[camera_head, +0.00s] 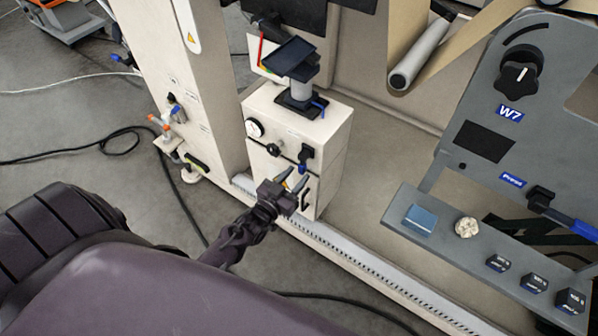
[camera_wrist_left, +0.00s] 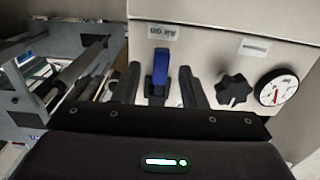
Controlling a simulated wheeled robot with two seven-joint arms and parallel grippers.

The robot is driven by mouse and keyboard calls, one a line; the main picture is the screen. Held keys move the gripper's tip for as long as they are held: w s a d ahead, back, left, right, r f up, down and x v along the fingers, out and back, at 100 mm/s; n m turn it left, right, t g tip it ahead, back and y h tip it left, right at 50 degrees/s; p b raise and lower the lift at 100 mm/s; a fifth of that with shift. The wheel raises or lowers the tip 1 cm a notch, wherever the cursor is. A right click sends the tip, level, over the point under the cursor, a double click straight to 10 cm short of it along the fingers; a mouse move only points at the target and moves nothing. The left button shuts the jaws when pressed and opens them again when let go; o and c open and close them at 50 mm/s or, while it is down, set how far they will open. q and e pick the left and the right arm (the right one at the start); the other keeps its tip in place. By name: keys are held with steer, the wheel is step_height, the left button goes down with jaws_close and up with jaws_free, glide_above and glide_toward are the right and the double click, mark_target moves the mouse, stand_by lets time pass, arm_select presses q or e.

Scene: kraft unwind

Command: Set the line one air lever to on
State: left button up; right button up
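The air lever (camera_head: 304,162) is on the front of a beige cabinet (camera_head: 325,131), at its upper right in the head view. Its blue handle hangs downward from a black valve body there. In the left wrist view, where the panel appears turned over, the blue handle (camera_wrist_left: 160,68) points up beside a label (camera_wrist_left: 162,31) that seems to read "Air on". My left gripper (camera_head: 293,181) is just in front of the cabinet, below the lever. In the wrist view its fingers (camera_wrist_left: 162,87) are apart, one on each side of the lever, with gaps visible. My right gripper is not in view.
A round gauge (camera_head: 254,129) and a black knob (camera_head: 274,149) sit left of the lever. A black door handle (camera_head: 306,190) is below. A perforated rail (camera_head: 350,262) runs along the floor. A grey control panel (camera_head: 535,75) and shelf (camera_head: 450,243) stand to the right.

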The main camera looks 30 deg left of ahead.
arm_select(q)
steer(key=shift+s+a, duration=0.2)
steer(key=shift+s, duration=2.5)
